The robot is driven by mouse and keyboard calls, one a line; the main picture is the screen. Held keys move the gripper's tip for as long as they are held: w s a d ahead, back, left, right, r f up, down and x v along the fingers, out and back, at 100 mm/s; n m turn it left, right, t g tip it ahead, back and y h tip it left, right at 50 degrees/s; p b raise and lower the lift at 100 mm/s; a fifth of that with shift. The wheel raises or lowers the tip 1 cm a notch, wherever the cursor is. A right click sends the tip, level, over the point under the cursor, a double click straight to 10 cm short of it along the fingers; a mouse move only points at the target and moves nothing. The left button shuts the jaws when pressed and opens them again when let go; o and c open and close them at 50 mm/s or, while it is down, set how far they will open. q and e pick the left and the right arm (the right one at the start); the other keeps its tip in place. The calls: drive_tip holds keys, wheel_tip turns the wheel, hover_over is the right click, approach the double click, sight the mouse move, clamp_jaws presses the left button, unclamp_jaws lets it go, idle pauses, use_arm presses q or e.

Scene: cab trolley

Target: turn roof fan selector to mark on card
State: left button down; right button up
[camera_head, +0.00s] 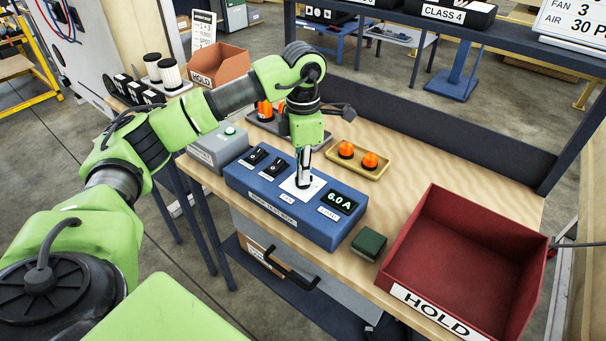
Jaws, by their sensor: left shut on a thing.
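A blue control box (250,189) stands on the wooden bench, with two black rocker switches on its left, a white dial plate (313,189) in the middle and a display reading 6.0 A (342,201) on its right. My left gripper (303,184) points straight down at the dial plate and is shut on the selector knob, which its fingers hide. The knob's pointing direction cannot be seen. A card (572,18) at the top right reads FAN 3 and AIR 30 P, cut off by the picture edge. My right gripper is not in view.
A red HOLD bin (419,297) stands right of the box, with a small dark green block (369,244) between. A tan tray (359,165) with orange lamps lies behind. A grey box (218,149) with a green button sits left. Another HOLD bin (219,66) stands farther back.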

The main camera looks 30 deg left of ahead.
use_arm(q)
drive_tip(key=m+b, duration=0.1)
drive_tip(key=m, duration=0.4)
drive_tip(key=shift+m, duration=0.3)
idle(0.4)
drive_tip(key=c, duration=2.2)
unclamp_jaws()
drive_tip(key=shift+o, duration=0.2)
drive_tip(key=shift+r, duration=0.1)
wheel_tip(320, 180, up, 12)
